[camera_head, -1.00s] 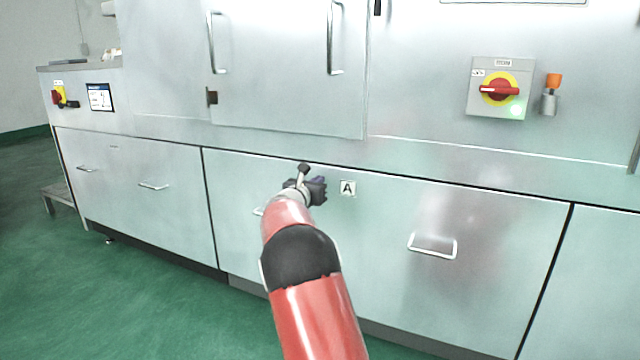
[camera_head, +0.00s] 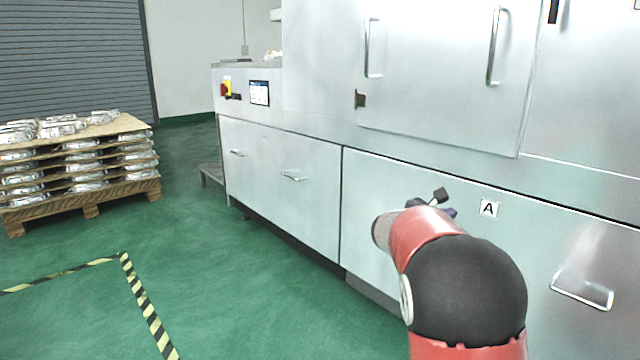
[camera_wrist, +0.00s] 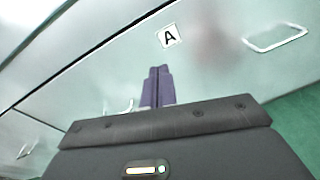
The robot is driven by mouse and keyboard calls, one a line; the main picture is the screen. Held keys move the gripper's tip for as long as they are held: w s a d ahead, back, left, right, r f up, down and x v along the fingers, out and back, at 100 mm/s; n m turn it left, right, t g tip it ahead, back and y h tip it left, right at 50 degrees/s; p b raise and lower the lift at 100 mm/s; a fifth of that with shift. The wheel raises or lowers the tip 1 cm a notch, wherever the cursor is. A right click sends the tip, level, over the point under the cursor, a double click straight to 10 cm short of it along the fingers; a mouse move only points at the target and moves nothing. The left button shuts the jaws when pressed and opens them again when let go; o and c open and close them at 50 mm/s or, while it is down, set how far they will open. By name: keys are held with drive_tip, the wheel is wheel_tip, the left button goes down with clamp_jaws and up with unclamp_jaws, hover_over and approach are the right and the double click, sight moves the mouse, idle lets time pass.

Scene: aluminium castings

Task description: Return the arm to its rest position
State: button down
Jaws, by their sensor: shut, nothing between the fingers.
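My red and black arm reaches forward from the bottom right of the head view. My gripper (camera_head: 447,209) is at its far end, partly hidden behind the wrist, in front of the steel machine's lower panel with the label A (camera_head: 489,208). In the wrist view the two purple-grey fingers of my gripper (camera_wrist: 158,88) are together and hold nothing. The label A (camera_wrist: 169,36) shows just beyond the fingertips there. I cannot tell the exact gap between gripper and panel.
The steel machine (camera_head: 280,220) fills the right side, with protruding handles (camera_head: 582,291). A pallet stack of castings (camera_head: 75,165) stands at the far left. Yellow-black floor tape (camera_head: 145,300) marks the floor at lower left. Green floor between them is clear.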

drive_tip(key=s+r+m+g+y+p, duration=0.1)
drive_tip(key=s+r+m+g+y, duration=0.15)
drive_tip(key=s+m, duration=0.55)
drive_tip(key=s+a+f+m+y+p, duration=0.1)
drive_tip(key=s+a+f+m+y, duration=0.1)
drive_tip(key=s+a, duration=0.4)
drive_tip(key=s+a+f+m+y+p, duration=0.1)
drive_tip(key=s+a+m+y, duration=0.4)
drive_tip(key=s, duration=0.9)
drive_tip(key=s+a+f+m+y+p, duration=0.2)
drive_tip(key=s+a+f+m+y, duration=0.1)
drive_tip(key=s+a+m, duration=0.4)
drive_tip(key=s+a+g+y, duration=0.1)
drive_tip(key=s, duration=0.2)
drive_tip(key=shift+s, duration=0.35)
drive_tip(key=shift+y, duration=0.25)
